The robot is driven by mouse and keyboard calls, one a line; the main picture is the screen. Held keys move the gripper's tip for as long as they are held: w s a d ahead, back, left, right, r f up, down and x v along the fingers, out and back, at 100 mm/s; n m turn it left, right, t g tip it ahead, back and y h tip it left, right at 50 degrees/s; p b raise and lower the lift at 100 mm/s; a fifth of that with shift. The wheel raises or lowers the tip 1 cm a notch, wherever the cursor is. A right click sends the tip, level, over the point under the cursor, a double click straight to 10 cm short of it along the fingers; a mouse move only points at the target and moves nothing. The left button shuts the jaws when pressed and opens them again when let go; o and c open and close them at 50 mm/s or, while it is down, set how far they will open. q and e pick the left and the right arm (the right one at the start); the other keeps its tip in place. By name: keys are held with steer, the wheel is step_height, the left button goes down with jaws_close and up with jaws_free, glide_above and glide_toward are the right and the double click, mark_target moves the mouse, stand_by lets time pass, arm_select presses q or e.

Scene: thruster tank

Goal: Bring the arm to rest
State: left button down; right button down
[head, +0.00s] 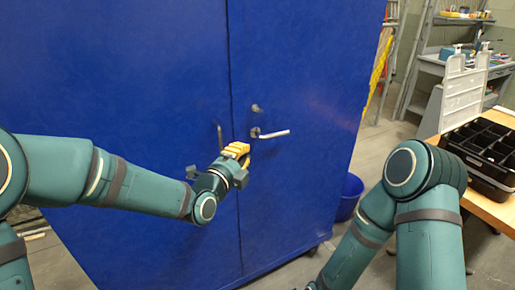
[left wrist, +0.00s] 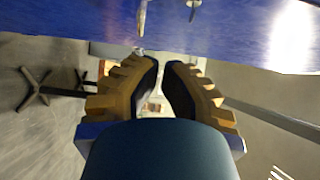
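My left arm reaches in from the left in the head view. Its gripper (head: 240,152), with yellow ribbed fingers, is in front of the blue cabinet (head: 165,90), just below and left of the lever handle (head: 270,133). In the left wrist view the gripper (left wrist: 161,64) has a narrow gap between its two fingers and holds nothing. The cabinet's blue front also crosses the top of that view (left wrist: 240,35), beyond the fingertips. My right arm bends down at the lower right of the head view; its gripper is out of the picture.
The cabinet doors look shut. A blue bucket (head: 349,197) stands on the floor right of the cabinet. A wooden table (head: 494,211) with a black compartment tray (head: 465,160) is at the right, close to my right arm. Shelving and a yellow-marked ladder stand behind.

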arm_select(q)
steer(key=s+a+f+n+g+y, duration=0.1)
steer(key=s+a+f+n+g, duration=0.2)
steer(key=f, duration=0.4)
steer(key=s+a+f+n+g+y, duration=0.1)
steer(key=s+a+f+n, duration=0.1)
steer(key=f+n, duration=0.4)
steer(key=s+a+f+n+g+y, duration=0.1)
steer(key=s+a+f+n+g, duration=0.15)
steer(key=f, duration=0.55)
steer(key=s+a+f+n+g+y, duration=0.2)
steer(key=s+f+n+g, duration=0.5)
steer(key=s+f+n, duration=0.7)
steer(key=s+a+f, duration=0.1)
steer(key=s+f, duration=0.1)
steer(key=s, duration=0.2)
steer(key=shift+a+f, duration=0.15)
steer(key=shift+w, duration=0.1)
